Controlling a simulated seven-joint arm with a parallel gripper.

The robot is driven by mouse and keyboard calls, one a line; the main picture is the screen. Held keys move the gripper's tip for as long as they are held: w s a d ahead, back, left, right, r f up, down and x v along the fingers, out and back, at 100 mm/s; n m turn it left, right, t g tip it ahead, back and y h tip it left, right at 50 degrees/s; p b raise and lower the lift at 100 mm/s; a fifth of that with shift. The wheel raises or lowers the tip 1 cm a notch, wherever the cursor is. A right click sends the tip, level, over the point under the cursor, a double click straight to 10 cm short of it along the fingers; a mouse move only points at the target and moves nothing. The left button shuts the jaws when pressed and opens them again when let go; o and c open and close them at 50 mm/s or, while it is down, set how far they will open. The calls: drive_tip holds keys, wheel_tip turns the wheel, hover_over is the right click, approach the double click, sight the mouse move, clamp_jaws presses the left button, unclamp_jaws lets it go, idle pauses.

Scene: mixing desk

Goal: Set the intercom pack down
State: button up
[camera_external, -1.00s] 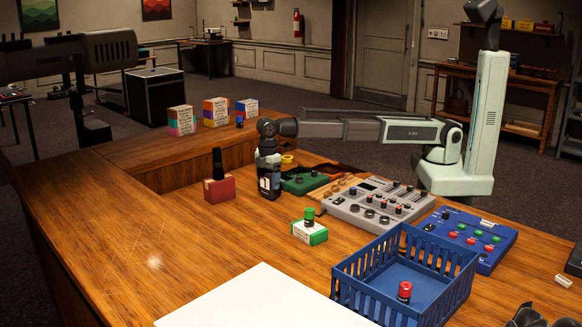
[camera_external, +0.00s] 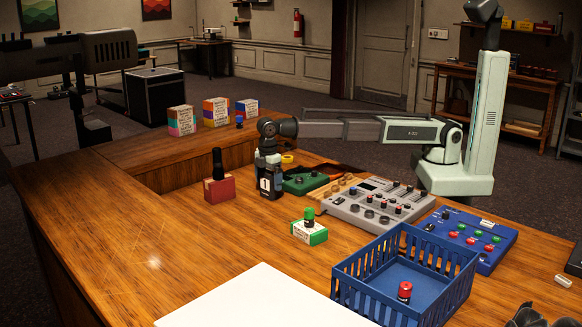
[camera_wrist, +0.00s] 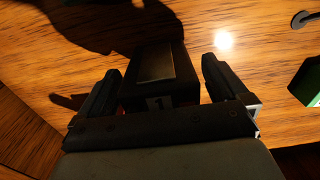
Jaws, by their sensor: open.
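The intercom pack (camera_external: 270,184) is a dark box with a white label marked 1, standing upright on the wooden desk in the external view. My gripper (camera_external: 267,158) is directly above it, at the pack's upper end. In the wrist view the pack (camera_wrist: 170,84) lies between the two fingers of my gripper (camera_wrist: 160,70). The fingers are open, one on each side, with a gap visible beside the pack. The pack's underside is hidden.
A red box with a black item (camera_external: 219,188) stands left of the pack. A green pedal (camera_external: 305,183) is close on its right. A green-and-white box (camera_external: 309,233), grey mixer (camera_external: 377,218) and blue basket (camera_external: 344,289) are nearer. Desk in front is clear.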

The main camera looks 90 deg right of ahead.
wheel_tip(320, 180, up, 12)
drive_tip(key=shift+f, duration=0.1)
idle(0.4)
